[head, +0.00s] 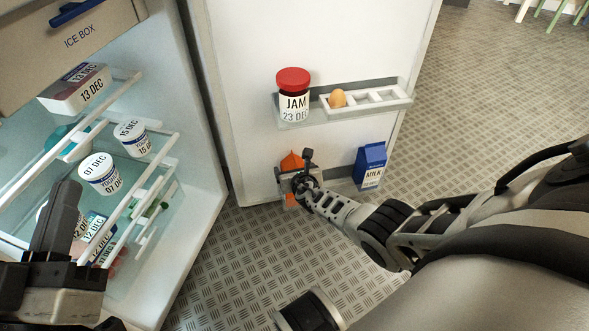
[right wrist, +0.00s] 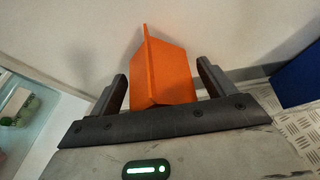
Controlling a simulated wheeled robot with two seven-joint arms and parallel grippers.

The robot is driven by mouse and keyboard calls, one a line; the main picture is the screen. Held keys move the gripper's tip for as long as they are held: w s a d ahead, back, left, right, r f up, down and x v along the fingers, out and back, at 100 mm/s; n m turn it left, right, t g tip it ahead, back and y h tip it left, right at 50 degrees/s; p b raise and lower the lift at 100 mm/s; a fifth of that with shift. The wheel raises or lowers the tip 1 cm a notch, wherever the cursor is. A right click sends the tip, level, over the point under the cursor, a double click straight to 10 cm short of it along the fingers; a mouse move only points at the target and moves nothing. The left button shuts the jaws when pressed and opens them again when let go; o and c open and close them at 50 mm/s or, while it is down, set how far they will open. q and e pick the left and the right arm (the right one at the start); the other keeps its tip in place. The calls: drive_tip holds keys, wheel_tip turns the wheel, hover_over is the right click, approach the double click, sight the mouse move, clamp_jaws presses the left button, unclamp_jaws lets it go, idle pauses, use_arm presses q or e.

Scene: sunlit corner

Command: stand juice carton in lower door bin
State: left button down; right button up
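The juice carton is orange with a gabled top (head: 291,161) and stands about upright at the left end of the lower door bin (head: 338,184). Its middle is hidden behind my right gripper. My right gripper (head: 304,172) is at the carton. In the right wrist view, the carton's orange top (right wrist: 168,75) lies between the two fingers, with narrow gaps beside it, so the gripper looks open around it. My left gripper (head: 62,215) is at the lower left, in front of the fridge shelves; its finger opening is not clear.
A blue milk carton (head: 370,166) stands at the right of the lower bin. The upper door bin holds a red-lidded jam jar (head: 294,97) and an egg tray (head: 385,97) with one egg (head: 338,98). Yogurt tubs (head: 100,173) stand on the fridge shelves.

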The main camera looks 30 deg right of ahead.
drive_tip(key=shift+r, duration=0.1)
drive_tip(key=p+v, duration=0.3)
drive_tip(key=p, duration=0.1)
drive_tip(key=shift+s+r, duration=0.25)
drive_tip(key=shift+r, duration=0.1)
use_arm(q)
wheel_tip(320, 180, down, 7)
drive_tip(key=s+n+g+y+p, duration=0.1)
drive_tip(key=s+g+y+p, duration=0.1)
drive_tip(key=g+y+p, duration=0.2)
drive_tip(key=shift+s+a+g+p, duration=0.35)
drive_tip(key=shift+a+g+p, duration=0.15)
drive_tip(key=shift+p, duration=0.35)
use_arm(e)
drive_tip(key=v, duration=0.8)
drive_tip(key=shift+s+f, duration=0.25)
drive_tip(key=shift+a, duration=0.1)
